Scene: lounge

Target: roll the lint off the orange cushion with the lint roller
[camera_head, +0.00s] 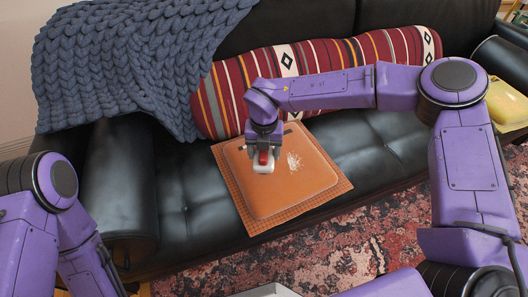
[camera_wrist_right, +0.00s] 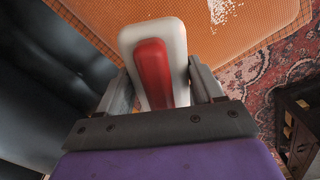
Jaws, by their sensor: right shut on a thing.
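The orange cushion (camera_head: 265,200) lies flat on the black sofa; it also shows in the right wrist view (camera_wrist_right: 262,22). A patch of white lint (camera_head: 294,161) is on its upper middle, and shows at the top of the right wrist view (camera_wrist_right: 222,8). My right gripper (camera_head: 264,149) is shut on the lint roller (camera_head: 262,166), white with a red part (camera_wrist_right: 153,65). The roller is over the cushion, left of the lint. I cannot tell whether it touches the cushion. My left arm shows at the lower left; its gripper is out of view.
An orange checked mat (camera_head: 233,185) lies under the cushion on the sofa (camera_head: 375,150). A striped red bolster (camera_head: 225,95) and a blue knitted throw (camera_head: 120,60) are behind. A yellow cushion (camera_head: 506,103) is at the far right. A patterned rug (camera_head: 370,250) covers the floor.

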